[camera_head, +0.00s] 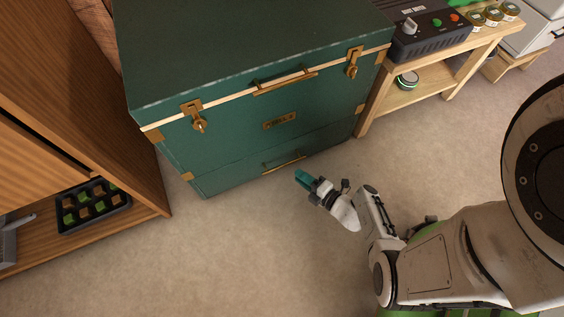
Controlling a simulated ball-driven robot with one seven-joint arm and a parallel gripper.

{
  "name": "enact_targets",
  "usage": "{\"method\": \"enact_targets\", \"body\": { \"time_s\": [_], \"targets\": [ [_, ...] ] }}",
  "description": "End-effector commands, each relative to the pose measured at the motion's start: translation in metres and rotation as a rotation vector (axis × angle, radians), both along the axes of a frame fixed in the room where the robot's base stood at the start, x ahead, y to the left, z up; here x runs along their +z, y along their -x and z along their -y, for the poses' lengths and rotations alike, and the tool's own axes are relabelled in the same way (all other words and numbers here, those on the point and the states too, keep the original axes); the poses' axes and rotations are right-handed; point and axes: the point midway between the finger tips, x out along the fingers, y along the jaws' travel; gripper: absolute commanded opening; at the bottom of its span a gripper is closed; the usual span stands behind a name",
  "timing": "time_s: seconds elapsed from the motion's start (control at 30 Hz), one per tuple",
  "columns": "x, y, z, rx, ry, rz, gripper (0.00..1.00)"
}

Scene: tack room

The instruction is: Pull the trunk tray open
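The green trunk (225,125) with brass fittings stands at upper centre, its lid down. Its tray (235,179) is the low drawer front below a thin seam, and it looks flush with the trunk. A brass bar handle (284,164) sits on the tray front. My gripper (303,176) has teal fingertips and is just right of and below the handle in the picture, seemingly apart from it. Nothing shows in the gripper. The gap between the fingers is too small to make out.
A wooden cabinet (100,150) stands at left, with a black tray of small pots (90,207) on its low shelf. A wooden bench (375,104) at right bears a dark device (432,32) and several small tins. The floor (230,250) before the trunk is clear.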

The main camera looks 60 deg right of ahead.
Motion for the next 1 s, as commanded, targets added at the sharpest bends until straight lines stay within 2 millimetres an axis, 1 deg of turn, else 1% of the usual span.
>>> {"method": "enact_targets", "body": {
  "time_s": [0.03,0.2,0.4,0.6,0.87,0.9,1.0],
  "targets": [
    [-0.005,-0.010,0.002,0.002,0.003,0.002,0.23],
    [-0.011,-0.041,0.008,0.004,0.004,0.003,0.23],
    [-0.015,-0.069,0.013,0.005,0.004,0.000,0.23],
    [-0.016,-0.081,0.016,0.004,0.004,0.001,0.23],
    [-0.015,-0.083,0.016,0.004,0.004,0.001,0.23],
    [-0.015,-0.082,0.016,0.004,0.003,0.000,0.22],
    [-0.015,-0.082,0.016,0.004,0.004,-0.001,0.13]
  ]
}}
